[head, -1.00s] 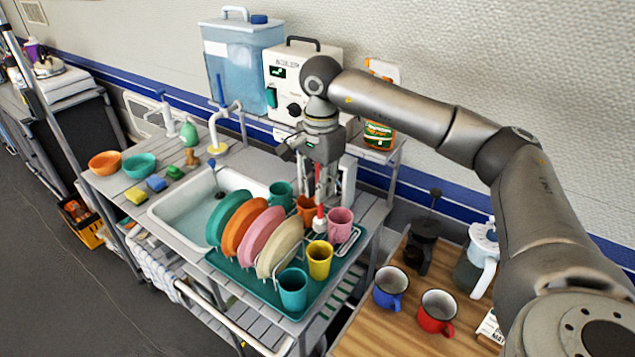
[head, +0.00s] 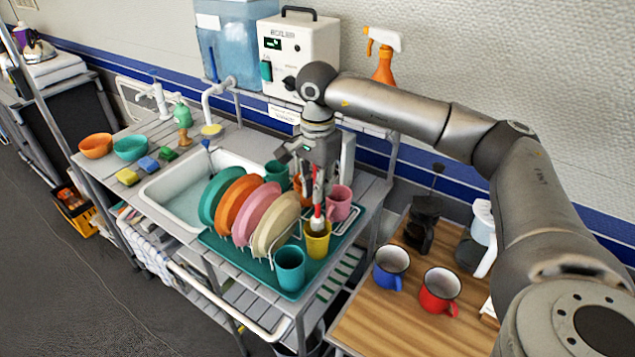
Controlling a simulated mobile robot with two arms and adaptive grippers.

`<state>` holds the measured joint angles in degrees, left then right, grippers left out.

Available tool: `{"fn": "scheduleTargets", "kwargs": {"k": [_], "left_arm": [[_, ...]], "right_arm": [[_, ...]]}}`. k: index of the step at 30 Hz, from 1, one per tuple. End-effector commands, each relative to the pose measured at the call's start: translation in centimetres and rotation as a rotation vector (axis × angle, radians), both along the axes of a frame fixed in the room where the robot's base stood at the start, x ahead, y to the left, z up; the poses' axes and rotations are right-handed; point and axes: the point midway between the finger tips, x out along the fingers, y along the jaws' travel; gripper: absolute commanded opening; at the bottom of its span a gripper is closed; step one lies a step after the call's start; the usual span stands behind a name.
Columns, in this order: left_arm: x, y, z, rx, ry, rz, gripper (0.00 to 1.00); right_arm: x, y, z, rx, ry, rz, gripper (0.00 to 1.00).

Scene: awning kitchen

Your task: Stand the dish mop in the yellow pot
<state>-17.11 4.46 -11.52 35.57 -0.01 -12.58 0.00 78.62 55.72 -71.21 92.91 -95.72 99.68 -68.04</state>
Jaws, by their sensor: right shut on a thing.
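The yellow pot (head: 317,246) stands upright on the teal drying mat, beside the teal cup at the front. My right gripper (head: 317,197) points down above it, shut on the red-handled dish mop (head: 317,212). The mop is roughly upright, and its pale head is low, at the mouth of the yellow pot. I cannot tell whether the head is inside the rim or just above it. The fingers hide much of the handle. My left gripper is not in view.
Plates in a rack (head: 248,210) stand left of the pot. A teal cup (head: 290,270) is in front and a pink cup (head: 339,203) behind right. A sink (head: 185,200) lies left. Blue (head: 391,266) and red (head: 439,290) mugs stand on the wooden table.

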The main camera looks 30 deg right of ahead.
Motion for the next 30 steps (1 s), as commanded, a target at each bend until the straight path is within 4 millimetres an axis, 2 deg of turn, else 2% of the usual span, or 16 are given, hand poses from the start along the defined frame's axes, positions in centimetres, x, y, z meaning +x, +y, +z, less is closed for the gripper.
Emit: {"fn": "scheduleTargets", "kwargs": {"k": [1,15,29,30], "left_arm": [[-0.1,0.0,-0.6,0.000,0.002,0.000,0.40],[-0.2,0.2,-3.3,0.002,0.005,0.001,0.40],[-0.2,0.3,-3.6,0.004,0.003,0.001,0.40],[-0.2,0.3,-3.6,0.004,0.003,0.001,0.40]], "right_arm": [[0.0,0.0,-0.7,0.000,0.000,0.001,0.00],[0.0,0.0,-4.4,0.001,-0.001,0.001,0.00],[0.0,0.0,-4.9,0.000,-0.002,0.001,0.00],[0.0,0.0,-4.9,0.000,-0.002,0.001,0.17]]}}
